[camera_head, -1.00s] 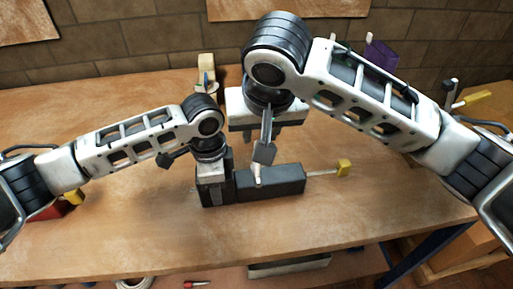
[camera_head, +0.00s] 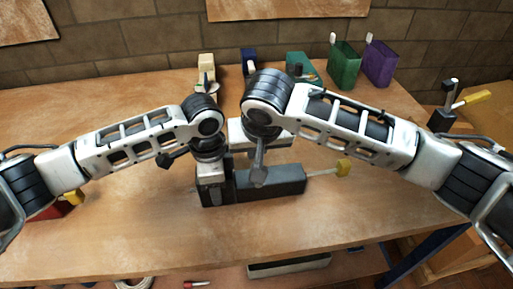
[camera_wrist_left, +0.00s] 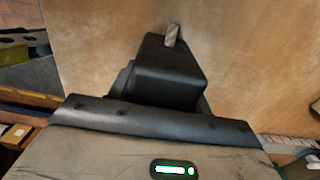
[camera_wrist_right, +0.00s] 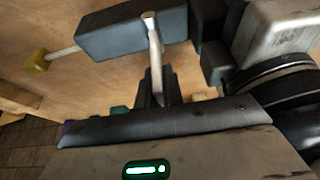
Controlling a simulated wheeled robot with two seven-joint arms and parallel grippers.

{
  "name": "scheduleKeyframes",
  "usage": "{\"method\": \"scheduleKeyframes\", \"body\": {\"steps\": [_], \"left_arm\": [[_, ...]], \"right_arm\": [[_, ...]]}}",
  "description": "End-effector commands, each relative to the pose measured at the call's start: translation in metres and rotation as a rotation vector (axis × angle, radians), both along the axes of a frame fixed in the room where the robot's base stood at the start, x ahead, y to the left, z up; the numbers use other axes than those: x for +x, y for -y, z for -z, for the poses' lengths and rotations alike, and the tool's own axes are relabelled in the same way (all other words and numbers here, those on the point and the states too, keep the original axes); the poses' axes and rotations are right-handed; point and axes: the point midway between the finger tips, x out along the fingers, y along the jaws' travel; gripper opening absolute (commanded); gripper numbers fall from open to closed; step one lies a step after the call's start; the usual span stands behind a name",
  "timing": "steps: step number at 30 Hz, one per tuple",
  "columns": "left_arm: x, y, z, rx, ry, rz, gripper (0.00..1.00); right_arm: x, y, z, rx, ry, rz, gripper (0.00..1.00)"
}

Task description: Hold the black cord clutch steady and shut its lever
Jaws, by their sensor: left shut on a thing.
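The black cord clutch (camera_head: 272,184) is a long dark box lying on the wooden table. A pale cord runs from its right end to a yellow tag (camera_head: 343,167). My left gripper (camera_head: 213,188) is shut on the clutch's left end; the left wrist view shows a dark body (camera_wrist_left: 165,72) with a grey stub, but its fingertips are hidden. My right gripper (camera_head: 258,176) is over the clutch's middle, its fingers looking closed together. The pale metal lever (camera_wrist_right: 153,34) stands up from the clutch in the right wrist view, its lower-picture end close to the right fingers; contact is unclear.
Along the back stand a green bin (camera_head: 343,65), a purple bin (camera_head: 379,62), a teal one (camera_head: 300,66) and a blue one (camera_head: 249,62). The table in front of the clutch is clear.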

Motion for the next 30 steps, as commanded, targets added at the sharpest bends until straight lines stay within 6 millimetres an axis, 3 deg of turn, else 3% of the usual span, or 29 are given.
{"method": "scheduleKeyframes", "body": {"steps": [14, 30], "left_arm": [[0.001, 0.0, -0.001, -0.002, 0.003, 0.0, 0.14], [0.001, 0.0, -0.001, -0.002, 0.005, 0.001, 0.14]], "right_arm": [[0.001, 0.006, 0.002, 0.073, -0.026, 0.001, 0.0], [0.008, 0.037, 0.013, 0.513, -0.149, 0.005, 0.0]]}}
